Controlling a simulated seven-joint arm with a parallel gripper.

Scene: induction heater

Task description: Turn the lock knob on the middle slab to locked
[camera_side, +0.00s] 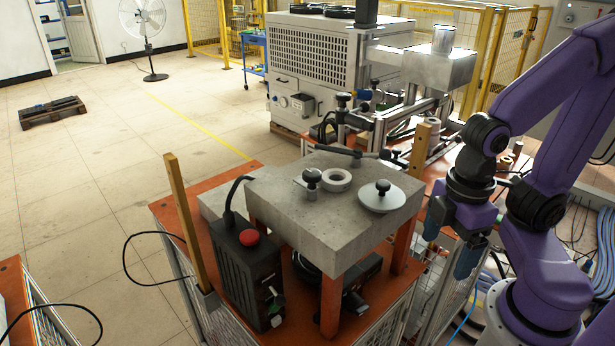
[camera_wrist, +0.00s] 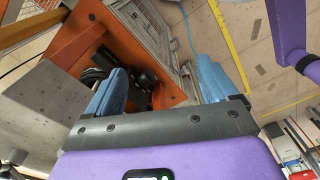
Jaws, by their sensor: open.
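The middle slab (camera_side: 300,222), a thick grey block on orange legs, stands on the orange table in the side view. A black knob (camera_side: 312,178) stands on its top beside a pale ring (camera_side: 337,180); it is probably the lock knob, and its setting cannot be read. A round metal lid (camera_side: 378,201) with its own black knob (camera_side: 382,186) lies to the right. My gripper (camera_side: 451,244) hangs right of the slab, pointing down, apart from it. In the wrist view its blue fingers (camera_wrist: 160,84) are spread and empty. A grey slab side (camera_wrist: 45,105) shows at left there.
A rear slab (camera_side: 440,68) bears a metal cylinder (camera_side: 443,40). The space above the middle slab is mostly open.

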